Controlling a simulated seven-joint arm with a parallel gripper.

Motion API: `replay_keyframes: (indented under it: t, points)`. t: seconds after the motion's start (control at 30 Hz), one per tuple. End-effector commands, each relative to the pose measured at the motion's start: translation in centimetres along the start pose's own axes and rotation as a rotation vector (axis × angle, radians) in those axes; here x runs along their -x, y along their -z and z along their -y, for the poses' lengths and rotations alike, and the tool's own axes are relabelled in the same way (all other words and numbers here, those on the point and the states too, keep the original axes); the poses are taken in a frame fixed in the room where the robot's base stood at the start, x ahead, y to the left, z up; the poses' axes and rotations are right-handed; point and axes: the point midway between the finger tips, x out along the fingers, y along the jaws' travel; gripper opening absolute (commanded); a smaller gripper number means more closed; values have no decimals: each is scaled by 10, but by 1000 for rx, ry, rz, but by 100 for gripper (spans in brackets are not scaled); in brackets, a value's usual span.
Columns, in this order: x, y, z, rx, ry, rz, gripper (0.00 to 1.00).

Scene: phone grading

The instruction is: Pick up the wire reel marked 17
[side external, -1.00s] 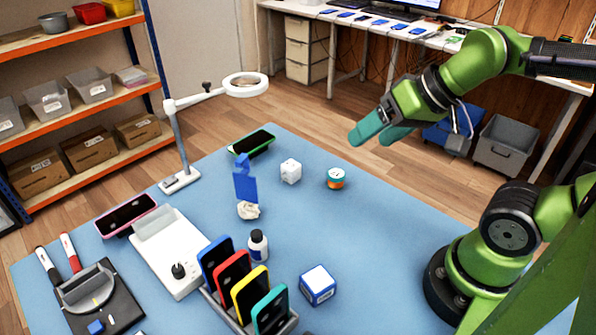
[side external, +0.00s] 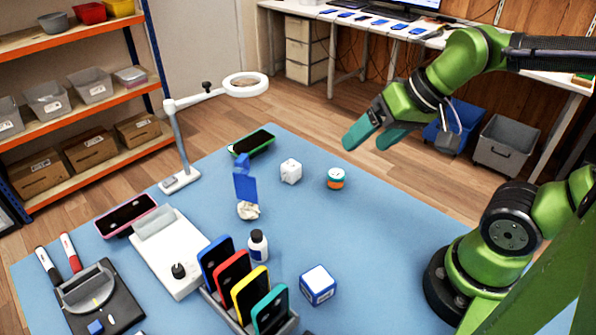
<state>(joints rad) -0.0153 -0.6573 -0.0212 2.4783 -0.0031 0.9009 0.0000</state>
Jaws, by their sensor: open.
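A magnifier lamp (side external: 245,85) stands to the left. The mat right of the reel is clear.

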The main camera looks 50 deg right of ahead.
Motion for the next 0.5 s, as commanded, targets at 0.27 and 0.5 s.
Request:
replay_keyframes:
  t: [0.27,0.5]
  points:
    - [-52,54,-26,-528,-190,191,79]
    - [-95,98,-66,-1286,-505,145,79]
